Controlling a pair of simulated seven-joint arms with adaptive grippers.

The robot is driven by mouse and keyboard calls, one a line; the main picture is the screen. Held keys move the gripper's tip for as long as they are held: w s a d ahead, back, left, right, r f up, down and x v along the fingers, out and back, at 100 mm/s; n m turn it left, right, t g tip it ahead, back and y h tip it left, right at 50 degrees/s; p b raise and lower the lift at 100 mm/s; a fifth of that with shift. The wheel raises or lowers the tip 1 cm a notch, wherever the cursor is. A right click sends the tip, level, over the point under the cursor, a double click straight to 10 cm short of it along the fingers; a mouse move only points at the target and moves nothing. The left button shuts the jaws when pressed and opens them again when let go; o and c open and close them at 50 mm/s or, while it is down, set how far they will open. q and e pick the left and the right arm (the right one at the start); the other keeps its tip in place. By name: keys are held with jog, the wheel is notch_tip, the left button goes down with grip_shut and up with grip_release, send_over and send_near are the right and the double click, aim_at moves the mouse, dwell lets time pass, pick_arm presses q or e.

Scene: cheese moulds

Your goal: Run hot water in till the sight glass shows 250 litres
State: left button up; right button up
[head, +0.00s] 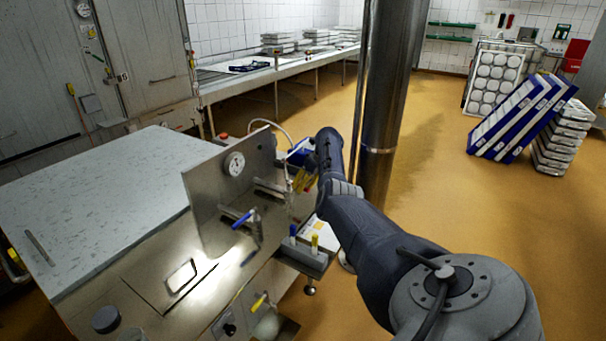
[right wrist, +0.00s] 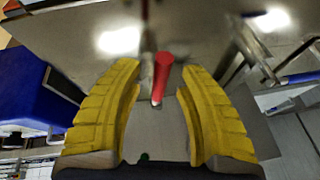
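A steel panel (head: 215,205) with a round dial gauge (head: 234,163) stands at the edge of the pale-topped steel vat (head: 110,185). A blue-handled valve (head: 243,218) is on its front. My right gripper (head: 304,181) is at the panel's right end. In the right wrist view its yellow fingers (right wrist: 160,105) are apart, with a red valve handle (right wrist: 163,72) between and just beyond them. I see a gap on both sides of the handle. The red handle is hidden in the head view. I cannot make out a sight glass or water level. My left gripper is out of view.
A steel column (head: 385,110) stands right behind my right arm. A small tray (head: 303,258) with blue and yellow handled tools hangs beside the vat. A blue box (right wrist: 38,88) is close on the left in the wrist view. Open floor (head: 470,215) lies to the right.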

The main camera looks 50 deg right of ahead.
jog(key=shift+r, duration=0.1)
jog(key=shift+s+d+r, duration=0.15)
jog(key=shift+r, duration=0.45)
jog(key=v, duration=1)
jog(key=shift+s+r, duration=0.2)
jog(key=shift+s, duration=0.05)
jog(key=shift+c, duration=0.4)
dwell(4.1)
